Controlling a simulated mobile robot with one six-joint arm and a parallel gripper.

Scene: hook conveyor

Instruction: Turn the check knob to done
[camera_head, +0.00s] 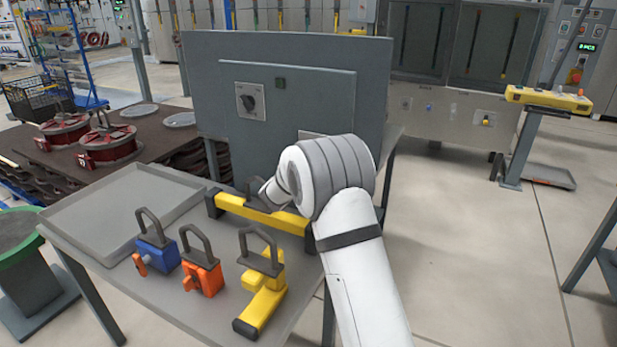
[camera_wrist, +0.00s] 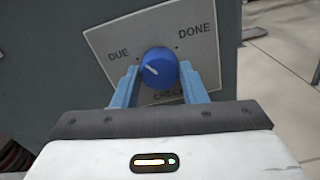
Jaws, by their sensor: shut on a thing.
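The blue check knob (camera_wrist: 158,64) sits on a pale label plate (camera_wrist: 203,52) in the wrist view. The plate reads DUE at upper left, DONE at upper right and CHECK below, partly covered. The knob's white mark points up and left, toward DUE. My gripper (camera_wrist: 158,72) is shut on the knob, with one blue finger on each side of it. In the head view my arm hides the knob and my fingers.
A grey upright panel (camera_head: 350,70) stands behind the table and carries another dark knob (camera_head: 249,101). A grey tray (camera_head: 120,205) and blue (camera_head: 157,252), orange (camera_head: 203,275) and yellow (camera_head: 262,300) handled pieces are on the table. A yellow bar (camera_head: 235,206) lies close to my arm.

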